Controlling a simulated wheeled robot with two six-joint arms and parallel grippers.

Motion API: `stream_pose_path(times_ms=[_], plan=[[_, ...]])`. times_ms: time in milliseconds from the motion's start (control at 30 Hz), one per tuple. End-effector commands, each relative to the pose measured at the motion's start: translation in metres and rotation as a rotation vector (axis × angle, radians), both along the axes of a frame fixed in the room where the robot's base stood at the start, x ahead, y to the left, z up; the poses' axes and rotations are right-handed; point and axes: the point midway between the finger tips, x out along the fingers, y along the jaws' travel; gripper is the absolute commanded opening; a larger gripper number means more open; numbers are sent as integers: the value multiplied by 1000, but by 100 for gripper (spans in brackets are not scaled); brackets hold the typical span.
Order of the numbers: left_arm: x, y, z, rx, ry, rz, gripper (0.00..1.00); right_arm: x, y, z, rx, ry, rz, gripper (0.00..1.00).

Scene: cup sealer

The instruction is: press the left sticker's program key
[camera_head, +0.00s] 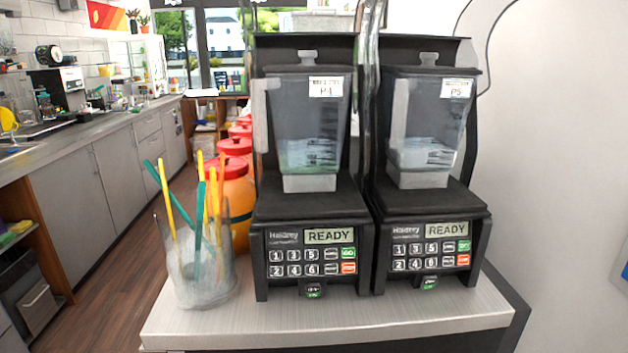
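Two black blenders stand side by side on a light counter. The left jar carries a white sticker (326,87) that appears to read P4. The right jar's sticker (456,89) appears to read P5. The left blender's keypad has keys 1, 3, 5 above 2, 4, 6, including key 4 (294,270), plus a green key (348,252) and an orange-red key (348,267). Its display (328,236) reads READY. The right blender has the same keypad layout, and its display (447,230) also reads READY. Neither of my grippers is in view.
A clear container (198,275) of yellow and teal sticks stands left of the left blender. Orange jars with red lids (236,147) stand behind it. The light counter (330,323) is bare in front of both blenders.

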Motion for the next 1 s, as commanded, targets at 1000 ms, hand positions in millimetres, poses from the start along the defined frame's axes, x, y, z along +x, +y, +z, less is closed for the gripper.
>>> stream_pose_path(times_ms=[1000], plan=[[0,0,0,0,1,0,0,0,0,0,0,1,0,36]])
